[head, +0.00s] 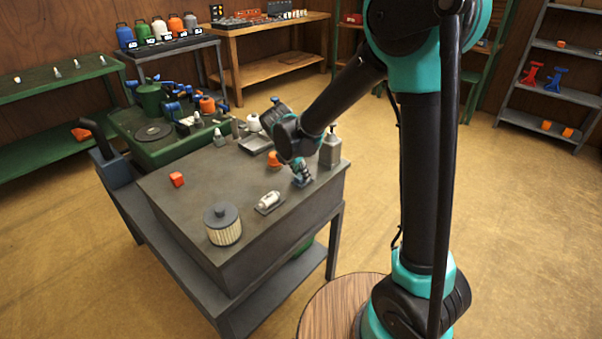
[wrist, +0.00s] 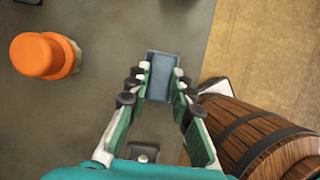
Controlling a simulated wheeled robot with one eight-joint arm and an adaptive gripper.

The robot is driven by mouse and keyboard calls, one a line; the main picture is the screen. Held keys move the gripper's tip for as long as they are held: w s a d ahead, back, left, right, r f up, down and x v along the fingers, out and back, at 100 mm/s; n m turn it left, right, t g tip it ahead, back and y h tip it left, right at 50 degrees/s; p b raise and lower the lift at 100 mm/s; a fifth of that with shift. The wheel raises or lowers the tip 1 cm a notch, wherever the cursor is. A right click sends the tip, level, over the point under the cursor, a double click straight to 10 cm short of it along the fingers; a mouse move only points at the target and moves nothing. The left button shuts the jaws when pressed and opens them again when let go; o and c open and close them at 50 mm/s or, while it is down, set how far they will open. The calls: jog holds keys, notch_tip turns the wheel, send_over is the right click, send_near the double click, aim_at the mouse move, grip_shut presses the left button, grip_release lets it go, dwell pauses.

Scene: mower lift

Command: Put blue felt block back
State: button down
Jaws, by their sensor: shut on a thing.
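The blue felt block (wrist: 162,76) is a small blue-grey rectangle between the fingertips of my gripper (wrist: 158,88) in the wrist view. The fingers press on both of its sides and its far end sticks out past them. In the head view my gripper (head: 301,174) points down at the right part of the grey bench top (head: 225,165). The block is small and mostly hidden there. I cannot tell whether its underside touches the bench.
An orange-capped thing (wrist: 42,56) stands left of my gripper. A brown banded barrel shape (wrist: 262,137) is close on the right. On the bench are a grey bottle (head: 331,151), a white cylinder (head: 269,200), a filter (head: 222,225) and an orange-red block (head: 177,179).

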jog(key=shift+f, duration=0.1)
jog(key=c, duration=1.3)
grip_release()
jog(key=shift+c, duration=0.2)
jog(key=v, duration=1.2)
jog(key=s+d+f+m+y, duration=0.1)
jog(key=s+d+f+m, duration=0.15)
jog(key=d+m, duration=0.45)
jog(key=s+d+f+m, duration=0.25)
jog(key=d+m, duration=0.35)
jog(key=d, duration=0.3)
jog(key=s+d+f+m+y, duration=0.1)
jog(key=s+d+f+m, duration=0.6)
jog(key=m, duration=0.8)
jog(key=s+d, duration=0.3)
jog(key=d, duration=0.1)
jog(key=shift+s+f+t+y, duration=0.15)
jog(key=shift+f+t+y, duration=0.15)
jog(key=shift+t+y, duration=0.1)
